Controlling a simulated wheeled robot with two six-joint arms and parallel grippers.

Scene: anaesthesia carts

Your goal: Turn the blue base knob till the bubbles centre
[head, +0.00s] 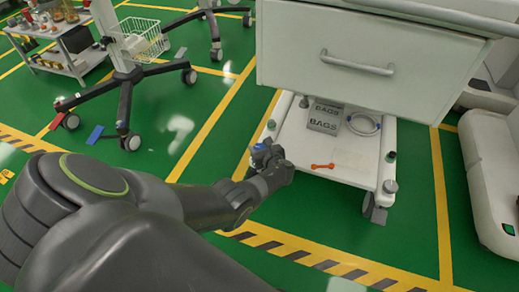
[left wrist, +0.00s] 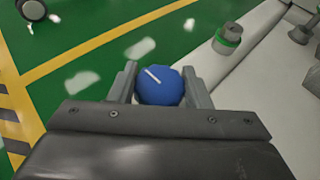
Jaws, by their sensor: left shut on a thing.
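The blue base knob (left wrist: 159,87) has a white line on its top and shows between the fingers in the left wrist view. It sits at the left edge of the cart's white base shelf (head: 335,158). My left gripper (left wrist: 160,90) is shut on the knob, one finger on each side. In the head view my left gripper (head: 268,154) is at the shelf's left side, and only a little blue shows beside it. I cannot make out any bubbles in either view. My right gripper is not in view.
On the shelf are grey boxes marked BAGS (head: 324,117), a coiled tube (head: 363,124) and an orange tool (head: 323,166). A drawer (head: 365,66) overhangs the shelf. A green-banded post (left wrist: 229,36) stands beyond the knob. A wheeled stand (head: 127,75) is at left; green floor lies between.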

